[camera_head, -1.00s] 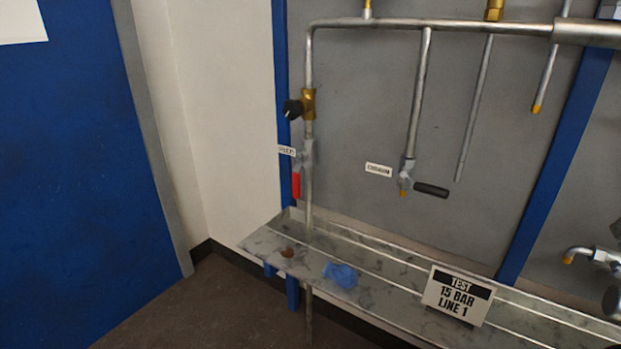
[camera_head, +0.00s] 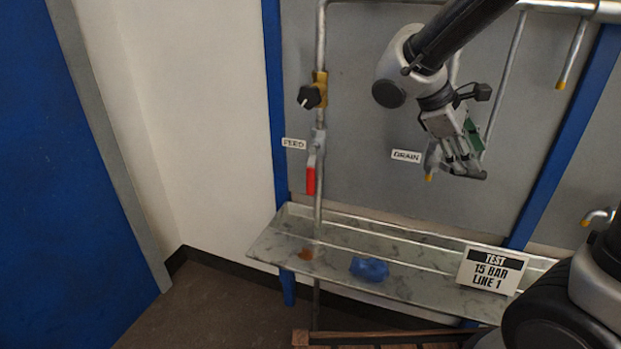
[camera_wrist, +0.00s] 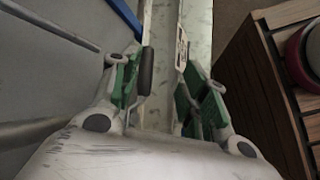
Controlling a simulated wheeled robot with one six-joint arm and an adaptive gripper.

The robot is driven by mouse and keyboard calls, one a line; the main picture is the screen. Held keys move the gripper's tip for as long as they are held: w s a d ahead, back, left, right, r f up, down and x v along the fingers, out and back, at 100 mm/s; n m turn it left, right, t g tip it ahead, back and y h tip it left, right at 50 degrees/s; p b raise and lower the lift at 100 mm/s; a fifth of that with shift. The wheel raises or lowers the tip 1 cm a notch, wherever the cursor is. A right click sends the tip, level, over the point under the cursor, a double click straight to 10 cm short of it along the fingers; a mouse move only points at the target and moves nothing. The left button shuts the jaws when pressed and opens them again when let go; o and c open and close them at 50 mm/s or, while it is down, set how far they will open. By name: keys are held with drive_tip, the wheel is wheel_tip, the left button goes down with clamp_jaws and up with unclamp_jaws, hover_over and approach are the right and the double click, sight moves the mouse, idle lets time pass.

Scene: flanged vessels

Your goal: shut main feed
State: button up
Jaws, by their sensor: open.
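The feed valve has a red lever (camera_head: 311,178) hanging down along the left vertical pipe, beside a label reading FEED (camera_head: 294,143). The drain label (camera_head: 406,156) is to the right, beside the drain valve (camera_head: 432,157), which is partly hidden by my gripper (camera_head: 465,168). My gripper is at the drain valve, well right of the red lever. In the wrist view my gripper (camera_wrist: 165,92) is open, with a black lever (camera_wrist: 146,70) between its fingers, closer to the left one. I cannot tell whether they touch. The red lever is not in the wrist view.
A black knob on a brass valve (camera_head: 311,96) sits above the red lever. A drip tray (camera_head: 420,285) runs below, holding a blue cloth (camera_head: 369,268) and a TEST 15 BAR LINE 1 sign (camera_head: 492,270). A slatted wooden thing (camera_head: 390,338) is at the bottom. Floor is clear at left.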

drive_tip(key=w+a+f+n+t+h, duration=0.35)
drive_tip(key=w+a+n, duration=0.2)
drive_tip(key=a, duration=0.35)
drive_tip(key=n+t+y, duration=0.2)
drive_tip(key=n+t, duration=0.9)
drive_tip(key=n, duration=0.2)
approach(308, 180)
drive_tip(key=w+d+f, duration=0.2)
drive_tip(key=d, duration=0.1)
drive_tip(key=shift+w+a+r+n+t, duration=0.25)
drive_tip(key=shift+w+r+n, duration=0.1)
drive_tip(key=shift+w+r, duration=0.55)
drive_tip(key=x, duration=0.6)
drive_tip(key=shift+f, duration=0.1)
drive_tip(key=shift+w+d, duration=0.2)
drive_tip(key=shift+w, duration=0.1)
clamp_jaws()
